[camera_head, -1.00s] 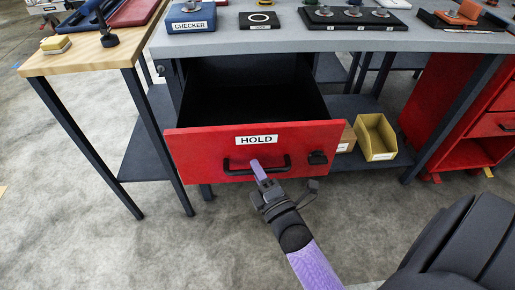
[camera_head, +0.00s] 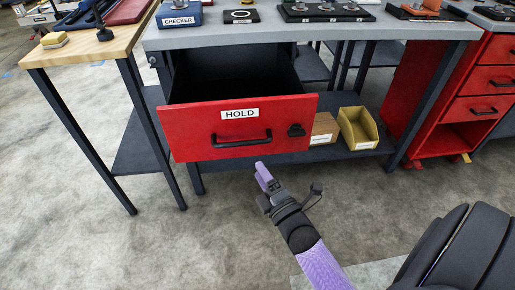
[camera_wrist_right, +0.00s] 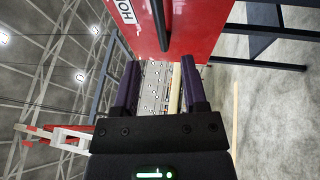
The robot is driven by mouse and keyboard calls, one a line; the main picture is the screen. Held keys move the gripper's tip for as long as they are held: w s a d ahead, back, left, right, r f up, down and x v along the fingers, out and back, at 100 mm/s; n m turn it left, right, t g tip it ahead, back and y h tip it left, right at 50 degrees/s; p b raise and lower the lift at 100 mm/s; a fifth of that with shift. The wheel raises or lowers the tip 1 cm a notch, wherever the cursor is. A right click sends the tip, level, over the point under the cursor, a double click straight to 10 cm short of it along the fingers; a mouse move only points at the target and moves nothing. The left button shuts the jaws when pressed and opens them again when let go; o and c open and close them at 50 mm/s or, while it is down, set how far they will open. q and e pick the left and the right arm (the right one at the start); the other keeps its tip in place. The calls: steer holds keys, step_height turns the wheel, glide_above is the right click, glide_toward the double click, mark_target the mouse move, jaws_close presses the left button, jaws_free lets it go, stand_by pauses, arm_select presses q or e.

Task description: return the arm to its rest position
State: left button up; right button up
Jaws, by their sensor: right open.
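My right gripper (camera_head: 262,172) is in front of the red HOLD drawer (camera_head: 180,133), just below its black handle (camera_head: 240,143) in the head view, and holds nothing. In the right wrist view its two purple fingers (camera_wrist_right: 159,85) stand apart with nothing between them. The drawer front (camera_wrist_right: 200,25) and the dark handle (camera_wrist_right: 161,25) lie beyond the fingertips, apart from them. The drawer stands pulled out under the grey bench, and its dark inside looks empty where it shows. My left gripper is not in view.
The grey bench (camera_head: 240,37) carries a blue CHECKER block (camera_head: 180,16) and dark trays. A wooden table (camera_head: 75,52) stands at left. A red cabinet (camera_head: 440,105) stands at right. Open floor lies in front.

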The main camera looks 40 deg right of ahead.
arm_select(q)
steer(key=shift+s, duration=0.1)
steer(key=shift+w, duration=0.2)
arm_select(e)
steer(key=s+a+f+m+g+y+p, duration=0.1)
steer(key=s+a+f+m+g+p, duration=0.1)
steer(key=s+f+m+g+p, duration=0.4)
steer(key=s+a+f+m+g+y+p, duration=0.1)
steer(key=s+a+f+m+g, duration=0.2)
steer(key=s+f, duration=0.6)
arm_select(q)
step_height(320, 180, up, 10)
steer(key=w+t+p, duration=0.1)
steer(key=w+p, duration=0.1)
steer(key=p, duration=0.2)
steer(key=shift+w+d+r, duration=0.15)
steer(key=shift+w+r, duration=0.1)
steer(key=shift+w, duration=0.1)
arm_select(e)
steer(key=s+f+m+g, duration=0.2)
steer(key=s+g, duration=0.3)
steer(key=s, duration=0.8)
steer(key=s+f+m+g, duration=0.3)
steer(key=s+g, duration=0.3)
steer(key=s, duration=0.7)
steer(key=shift+m, duration=0.3)
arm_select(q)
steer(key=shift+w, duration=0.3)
arm_select(e)
steer(key=shift+f, duration=0.1)
